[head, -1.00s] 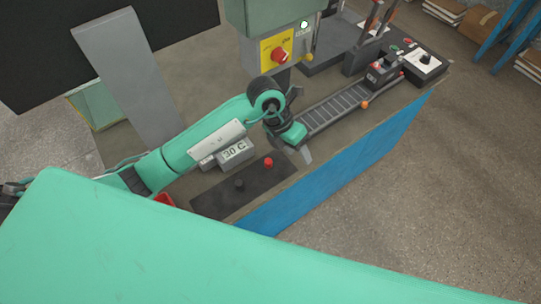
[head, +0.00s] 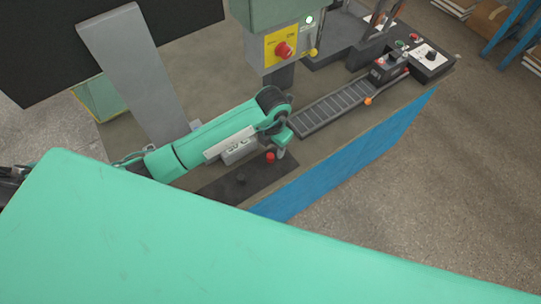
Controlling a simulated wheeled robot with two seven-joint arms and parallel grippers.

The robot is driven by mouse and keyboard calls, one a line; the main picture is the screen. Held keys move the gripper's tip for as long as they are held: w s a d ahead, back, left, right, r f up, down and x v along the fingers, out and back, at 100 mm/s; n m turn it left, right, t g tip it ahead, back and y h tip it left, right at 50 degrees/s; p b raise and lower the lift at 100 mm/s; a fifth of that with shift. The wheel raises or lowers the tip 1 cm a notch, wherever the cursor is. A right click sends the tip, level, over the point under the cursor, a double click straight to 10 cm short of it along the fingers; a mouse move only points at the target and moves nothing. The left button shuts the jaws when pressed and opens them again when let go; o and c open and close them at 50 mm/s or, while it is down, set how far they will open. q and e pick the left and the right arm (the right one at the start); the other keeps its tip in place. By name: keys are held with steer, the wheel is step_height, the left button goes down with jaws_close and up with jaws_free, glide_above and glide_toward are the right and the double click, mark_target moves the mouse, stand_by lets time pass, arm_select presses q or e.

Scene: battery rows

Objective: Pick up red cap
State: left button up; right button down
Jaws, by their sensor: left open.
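The red cap (head: 270,157) stands on a dark mat (head: 218,190) near the front edge of the table. My left gripper (head: 277,154) is low over the mat, close beside the red cap on its right. It is open. Its near finger shows, but the other finger is hard to make out, so I cannot tell whether the cap is between the fingers. My right gripper is out of the picture.
A black cap (head: 240,179) stands on the mat left of the red one. A grey "30 C" block (head: 238,151) sits behind, partly covered by my left arm. A ribbed conveyor (head: 335,108) runs to the right. A yellow panel with a red knob (head: 284,49) stands behind.

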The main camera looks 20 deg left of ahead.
mark_target(270, 156)
arm_select(q)
steer(key=f, duration=0.1)
steer(key=f+p, duration=0.1)
steer(key=f, duration=0.2)
steer(key=shift+s+a+f, duration=0.15)
steer(key=shift+s+a, duration=0.1)
steer(key=shift+s, duration=0.15)
steer(key=shift+f, duration=0.3)
steer(key=c, duration=1)
